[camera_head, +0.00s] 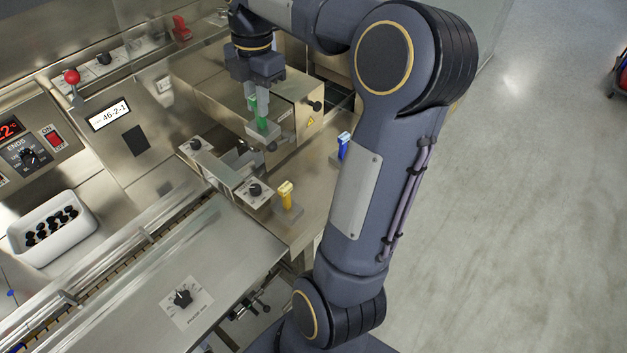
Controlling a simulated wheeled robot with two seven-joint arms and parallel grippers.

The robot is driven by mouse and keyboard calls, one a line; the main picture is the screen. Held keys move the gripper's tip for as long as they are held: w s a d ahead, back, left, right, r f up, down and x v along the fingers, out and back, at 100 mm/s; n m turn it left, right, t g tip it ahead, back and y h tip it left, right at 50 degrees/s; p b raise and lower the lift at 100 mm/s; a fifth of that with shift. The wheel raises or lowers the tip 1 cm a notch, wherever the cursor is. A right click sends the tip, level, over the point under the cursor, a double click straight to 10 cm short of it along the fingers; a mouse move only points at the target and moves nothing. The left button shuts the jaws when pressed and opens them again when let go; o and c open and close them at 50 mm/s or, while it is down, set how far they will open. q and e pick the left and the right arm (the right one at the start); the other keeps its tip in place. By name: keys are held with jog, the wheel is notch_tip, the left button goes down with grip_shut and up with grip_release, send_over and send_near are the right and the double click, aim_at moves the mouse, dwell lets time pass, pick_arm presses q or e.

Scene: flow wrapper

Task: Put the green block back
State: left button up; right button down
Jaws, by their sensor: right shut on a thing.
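My right gripper (262,112) points down over the metal machine, in front of the box-shaped housing. It is shut on the green block (262,124), which shows between and below the fingers; the fingers hide part of it. The block appears upright. I cannot tell whether its lower end touches a surface or a holder. My left gripper is not in view.
A yellow block (286,195) stands on a small base on the metal deck, and a blue block (344,145) stands farther right beside my arm. A metal housing (302,110) is close to the gripper. A white bin (50,228) of dark pieces is at left.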

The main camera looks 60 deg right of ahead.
jog(key=s+a+f+b, duration=0.1)
jog(key=s+a+f, duration=0.1)
jog(key=s, duration=0.6)
jog(key=s+a+f+b, duration=0.2)
jog(key=s+f, duration=0.1)
jog(key=s, duration=0.4)
jog(key=w+d+f, duration=0.2)
jog(key=d+f, duration=0.2)
jog(key=w+d+f+p, duration=0.1)
jog(key=w+d+f, duration=0.1)
jog(key=d+f, duration=0.2)
jog(key=w+d+f+p, duration=0.1)
jog(key=w+d+f, duration=0.1)
jog(key=d+f, duration=0.2)
jog(key=shift+f, duration=0.45)
jog(key=shift+a, duration=0.1)
jog(key=shift+f, duration=0.2)
jog(key=c, duration=1.4)
grip_release()
jog(key=shift+o, duration=0.2)
